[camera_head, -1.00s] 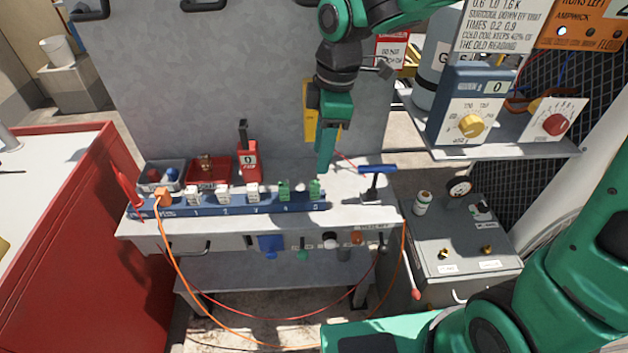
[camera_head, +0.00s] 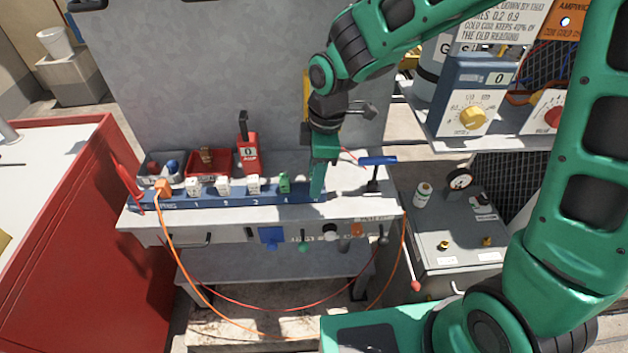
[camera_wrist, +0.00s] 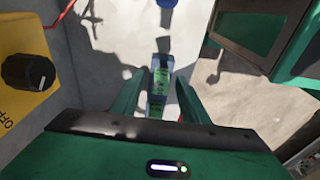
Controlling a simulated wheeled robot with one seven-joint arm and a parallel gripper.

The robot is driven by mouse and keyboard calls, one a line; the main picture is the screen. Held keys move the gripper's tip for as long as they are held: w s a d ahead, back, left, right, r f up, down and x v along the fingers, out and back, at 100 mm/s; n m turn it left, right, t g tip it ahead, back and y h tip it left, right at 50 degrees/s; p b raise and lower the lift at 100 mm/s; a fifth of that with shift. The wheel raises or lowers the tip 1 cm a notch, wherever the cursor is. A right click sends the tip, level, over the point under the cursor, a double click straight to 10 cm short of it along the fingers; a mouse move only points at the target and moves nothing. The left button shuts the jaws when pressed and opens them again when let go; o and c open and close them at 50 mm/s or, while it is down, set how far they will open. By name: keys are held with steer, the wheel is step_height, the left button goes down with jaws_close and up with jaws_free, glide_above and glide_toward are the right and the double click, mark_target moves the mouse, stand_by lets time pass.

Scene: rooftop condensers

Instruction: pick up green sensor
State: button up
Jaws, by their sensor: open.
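A green sensor (camera_head: 284,183) stands upright in the blue numbered rack (camera_head: 222,199), near its right end. My gripper (camera_head: 317,192) points down over the rack's right end, just right of that sensor. It covers the spot where a second green sensor stood in the earlier head view. In the wrist view, a green sensor (camera_wrist: 161,77) shows between the two fingers of my open gripper (camera_wrist: 160,82), with blue rack around it. I cannot tell whether either finger touches it.
White sensors (camera_head: 223,186) stand left in the rack. A blue-handled tool (camera_head: 377,162) stands close to the right. A yellow box with a black knob (camera_wrist: 28,73) is left in the wrist view.

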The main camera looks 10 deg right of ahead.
jaws_close()
steer(key=shift+r, duration=0.1)
steer(key=shift+r, duration=0.45)
step_height(320, 180, up, 4)
steer(key=shift+s+a+f, duration=0.1)
steer(key=shift+f, duration=0.15)
steer(key=s+a+r, duration=0.6)
steer(key=s, duration=0.3)
steer(key=shift+s+r, duration=0.25)
steer(key=shift+s, duration=0.05)
steer(key=shift+a, duration=0.1)
